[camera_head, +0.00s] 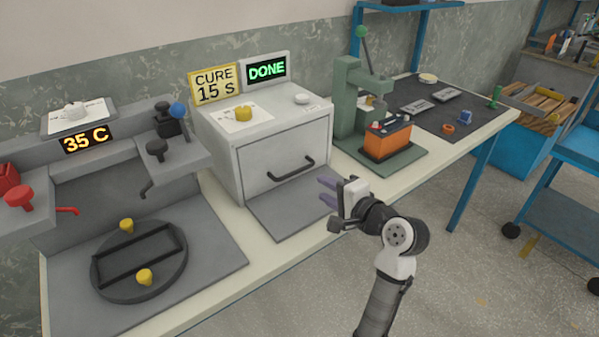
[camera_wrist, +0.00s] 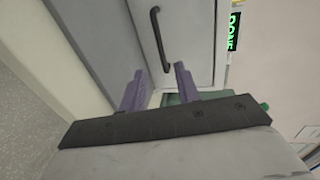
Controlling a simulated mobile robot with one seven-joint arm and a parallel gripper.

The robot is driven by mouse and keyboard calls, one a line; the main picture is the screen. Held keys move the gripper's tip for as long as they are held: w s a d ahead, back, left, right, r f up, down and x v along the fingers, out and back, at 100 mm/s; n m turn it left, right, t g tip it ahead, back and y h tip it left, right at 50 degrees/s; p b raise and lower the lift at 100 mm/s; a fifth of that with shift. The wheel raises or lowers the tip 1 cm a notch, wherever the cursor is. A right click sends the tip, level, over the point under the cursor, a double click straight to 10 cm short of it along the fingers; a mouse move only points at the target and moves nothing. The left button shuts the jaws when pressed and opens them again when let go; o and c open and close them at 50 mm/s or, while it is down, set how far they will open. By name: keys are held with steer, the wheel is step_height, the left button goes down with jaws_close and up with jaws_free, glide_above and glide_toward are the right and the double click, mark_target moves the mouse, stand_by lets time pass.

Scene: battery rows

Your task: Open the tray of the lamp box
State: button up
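The lamp box (camera_head: 229,167) is a pale grey cabinet on the bench, with a yellow "CURE 15 S" sign (camera_head: 214,84) and a green "DONE" display (camera_head: 266,69) above it. Its front panel (camera_head: 270,154) looks closed and carries a black bar handle (camera_head: 291,169). The handle also shows in the wrist view (camera_wrist: 160,40), beyond my fingers. My gripper (camera_head: 328,191) is in front of and to the right of the handle, apart from it. Its two purple fingers are spread with nothing between them; they show in the wrist view (camera_wrist: 160,88).
A grey mat (camera_head: 290,211) lies in front of the box. A green press (camera_head: 350,105) with an orange block (camera_head: 387,141) stands close on the right. A sink-like station with a round black plate (camera_head: 112,285) and yellow knobs is at left.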

steer(key=p+x, duration=0.1)
steer(key=x, duration=1)
jaws_close()
